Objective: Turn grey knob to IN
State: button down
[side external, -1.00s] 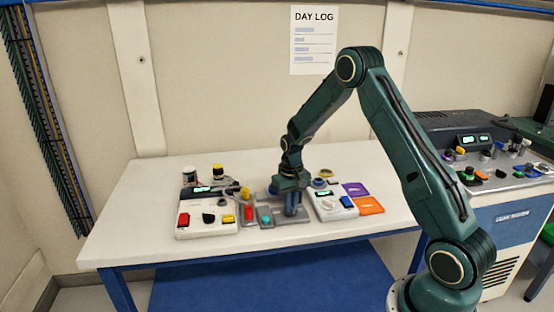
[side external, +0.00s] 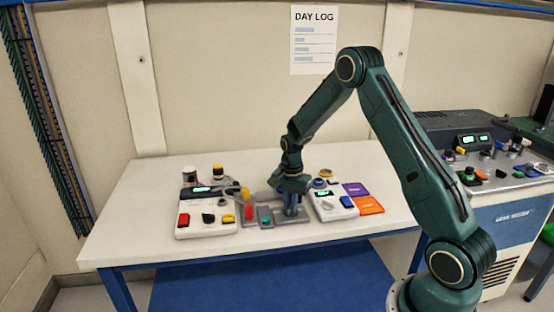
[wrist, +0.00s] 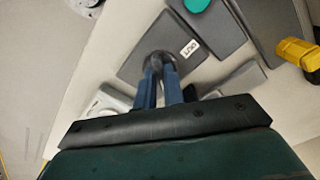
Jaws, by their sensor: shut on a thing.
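The grey knob (wrist: 158,59) is a dark round piece on a dark grey plate (wrist: 137,68) in the wrist view. My gripper (wrist: 161,69) has its two blue fingers shut on it. A white label reading OUT (wrist: 189,47) lies beside the knob; no IN label shows, and I cannot make out where the knob points. In the side view my gripper (side external: 291,209) points straight down at the plate, and its fingers hide most of the knob.
A teal button (side external: 266,220) and a red piece (side external: 250,212) are close to the left. A white control box (side external: 205,229) stands further left. Another with a blue knob (side external: 346,201) is just right. Purple (side external: 356,189) and orange (side external: 369,205) cards lie beyond it.

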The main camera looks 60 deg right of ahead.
jog(key=m, duration=0.3)
jog(key=shift+m, duration=2.4)
jog(key=c, duration=1.5)
grip_release()
jog(key=shift+r, duration=0.15)
notch_tip(320, 180, up, 14)
jog(key=shift+f, duration=0.25)
